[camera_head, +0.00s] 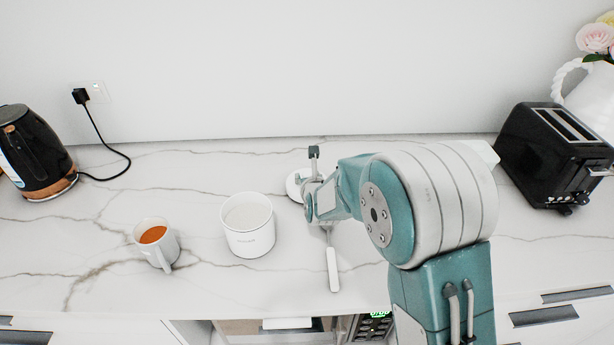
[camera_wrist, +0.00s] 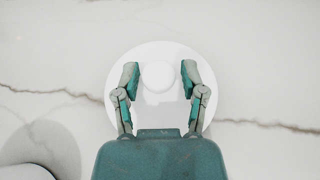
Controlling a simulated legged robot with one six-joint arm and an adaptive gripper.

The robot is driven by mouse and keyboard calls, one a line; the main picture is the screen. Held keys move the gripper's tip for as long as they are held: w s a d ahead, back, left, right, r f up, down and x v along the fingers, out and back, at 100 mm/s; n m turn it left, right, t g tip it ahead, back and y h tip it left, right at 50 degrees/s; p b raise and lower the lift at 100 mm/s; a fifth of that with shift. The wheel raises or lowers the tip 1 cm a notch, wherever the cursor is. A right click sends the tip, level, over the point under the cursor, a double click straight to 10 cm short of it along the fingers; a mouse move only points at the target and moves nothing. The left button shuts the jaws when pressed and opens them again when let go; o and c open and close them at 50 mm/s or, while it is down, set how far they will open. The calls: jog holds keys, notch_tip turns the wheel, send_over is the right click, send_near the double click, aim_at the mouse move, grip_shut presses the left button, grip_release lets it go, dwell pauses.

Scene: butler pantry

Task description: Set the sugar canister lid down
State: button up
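The white round lid (camera_head: 292,187) appears to lie flat on the marble counter, right of the canister and partly hidden behind my gripper (camera_head: 309,178). The wrist view shows the lid (camera_wrist: 158,113) from above with its round knob (camera_wrist: 158,76). My gripper's fingers (camera_wrist: 159,76) are spread on either side of the knob, with a visible gap on each side. The gripper is open and holds nothing. The white sugar canister (camera_head: 249,241) stands upright and uncovered on the counter; its rim also shows at the lower left of the wrist view (camera_wrist: 25,172).
A mug (camera_head: 168,250) of orange-brown drink stands left of the canister. A utensil with a white handle (camera_head: 333,270) lies near the front edge. A black kettle (camera_head: 35,150) is far left, a black toaster (camera_head: 540,160) and white pitcher (camera_head: 590,95) far right.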

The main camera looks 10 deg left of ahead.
dwell(0.3)
jog(key=v, duration=1.2)
jog(key=s+d+r+n+g+h, duration=0.1)
jog(key=s+d+r+n+g, duration=0.1)
jog(key=s+d+r+n, duration=0.4)
jog(key=s+d+r+n+g+h, duration=0.1)
jog(key=s+d+r+n, duration=0.1)
jog(key=d+n, duration=0.7)
jog(key=s+d+r+n+g+h, duration=0.1)
jog(key=s+d+n, duration=0.3)
jog(key=s+n, duration=0.4)
jog(key=s+d+r+n+g+h, duration=0.1)
jog(key=s+d+n+g+h, duration=0.1)
jog(key=s+d+n, duration=0.3)
jog(key=s+n, duration=0.3)
jog(key=shift+s+d+r+n+g, duration=0.2)
jog(key=shift+d+n+g, duration=0.1)
jog(key=shift+d+g, duration=0.1)
jog(key=shift+a, duration=0.15)
